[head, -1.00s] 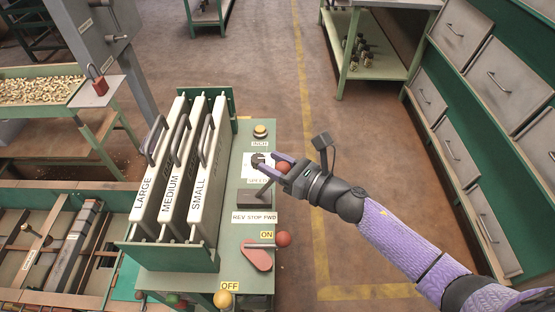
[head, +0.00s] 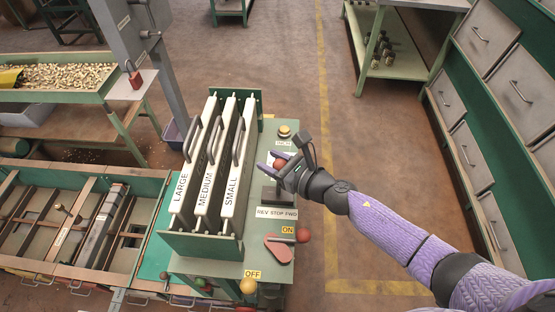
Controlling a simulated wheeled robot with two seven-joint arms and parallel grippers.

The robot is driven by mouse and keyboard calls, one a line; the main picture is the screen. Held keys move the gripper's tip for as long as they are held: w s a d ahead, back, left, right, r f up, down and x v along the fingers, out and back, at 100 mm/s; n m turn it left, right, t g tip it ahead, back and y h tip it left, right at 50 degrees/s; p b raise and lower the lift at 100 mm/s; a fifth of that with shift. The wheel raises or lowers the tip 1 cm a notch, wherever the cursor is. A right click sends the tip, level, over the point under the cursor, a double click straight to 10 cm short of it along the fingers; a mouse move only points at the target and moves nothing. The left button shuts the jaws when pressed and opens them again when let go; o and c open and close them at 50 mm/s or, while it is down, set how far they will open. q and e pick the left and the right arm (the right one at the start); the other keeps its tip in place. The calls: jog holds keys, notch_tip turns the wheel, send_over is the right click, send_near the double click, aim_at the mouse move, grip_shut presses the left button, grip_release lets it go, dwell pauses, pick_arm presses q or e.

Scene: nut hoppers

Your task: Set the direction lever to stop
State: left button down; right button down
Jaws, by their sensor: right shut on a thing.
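The direction lever has a red ball knob (head: 280,162) and a dark base (head: 272,196) on the green control panel. The label reading REV STOP FWD (head: 277,213) sits in front of the base. My right gripper (head: 274,163) is shut on the red knob, with its purple fingers around it. The knob stands roughly above the middle of the label, near STOP. Most of the lever's shaft is hidden by the gripper. My left gripper is not in view.
Left of the lever stand tall plates labelled LARGE, MEDIUM and SMALL (head: 231,190). In front is a red ON/OFF handle (head: 279,249); behind is a yellow INCH button (head: 285,131). Grey drawers (head: 470,155) line the right; the floor between is clear.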

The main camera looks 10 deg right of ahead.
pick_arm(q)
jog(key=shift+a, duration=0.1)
pick_arm(e)
jog(key=shift+s+a+f, duration=0.1)
jog(key=shift+s+f, duration=0.05)
jog(key=shift+f, duration=0.1)
jog(key=shift+c, duration=1.3)
grip_release()
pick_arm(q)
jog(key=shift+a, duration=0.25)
pick_arm(e)
jog(key=shift+r, duration=0.1)
jog(key=shift+s+d+r, duration=0.1)
jog(key=shift+s+d, duration=0.1)
jog(key=shift+d, duration=0.05)
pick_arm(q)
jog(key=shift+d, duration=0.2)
pick_arm(e)
jog(key=v, duration=0.9)
